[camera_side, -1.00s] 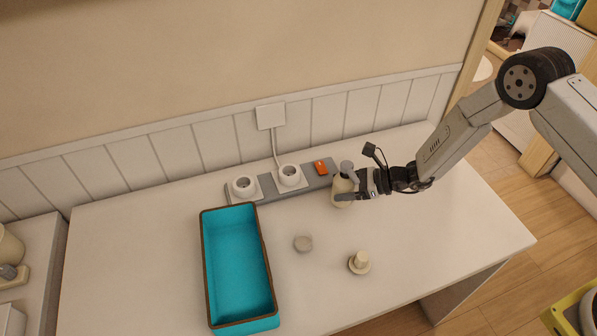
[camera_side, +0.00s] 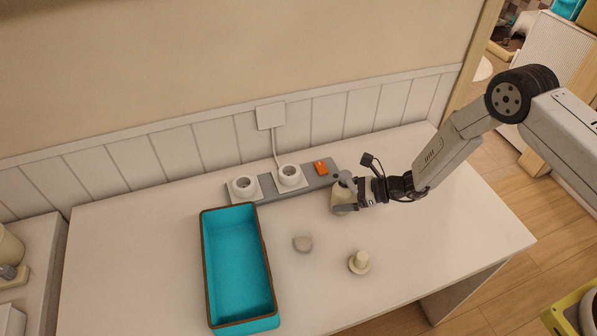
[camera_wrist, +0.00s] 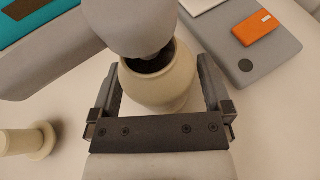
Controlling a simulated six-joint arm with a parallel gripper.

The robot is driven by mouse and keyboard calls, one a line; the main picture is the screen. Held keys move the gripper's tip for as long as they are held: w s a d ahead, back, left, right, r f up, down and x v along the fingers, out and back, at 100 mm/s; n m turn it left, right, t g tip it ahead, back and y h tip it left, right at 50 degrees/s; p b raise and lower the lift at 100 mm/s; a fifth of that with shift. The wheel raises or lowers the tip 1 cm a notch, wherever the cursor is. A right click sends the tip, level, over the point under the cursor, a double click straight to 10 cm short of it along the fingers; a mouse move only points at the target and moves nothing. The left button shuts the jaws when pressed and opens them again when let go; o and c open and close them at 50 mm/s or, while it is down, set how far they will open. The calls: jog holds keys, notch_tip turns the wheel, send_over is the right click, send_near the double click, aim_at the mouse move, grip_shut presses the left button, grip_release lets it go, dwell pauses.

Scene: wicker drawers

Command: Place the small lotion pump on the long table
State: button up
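The small lotion pump (camera_side: 340,197) has a cream, rounded body and a grey pump head. In the side view it is at the front right end of the grey power strip, above or on the long white table (camera_side: 450,215); I cannot tell whether its base touches. My gripper (camera_side: 347,198) reaches it from the right. In the wrist view my gripper (camera_wrist: 160,70) has a finger on each side of the cream body (camera_wrist: 165,95) and looks shut on it. The grey head leans large toward the camera and hides part of the body.
A teal bin (camera_side: 238,265) with a brown rim stands left of centre. A power strip (camera_side: 267,187) with plugs and an orange switch (camera_side: 320,167) lies along the back. The table's right side is clear.

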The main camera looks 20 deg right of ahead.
jog(key=shift+r, duration=0.1)
jog(key=shift+d+r, duration=0.1)
jog(key=v, duration=1.1)
jog(key=shift+s+d+r, duration=0.2)
jog(key=shift+d+r, duration=0.05)
jog(key=shift+d, duration=0.05)
dwell(0.3)
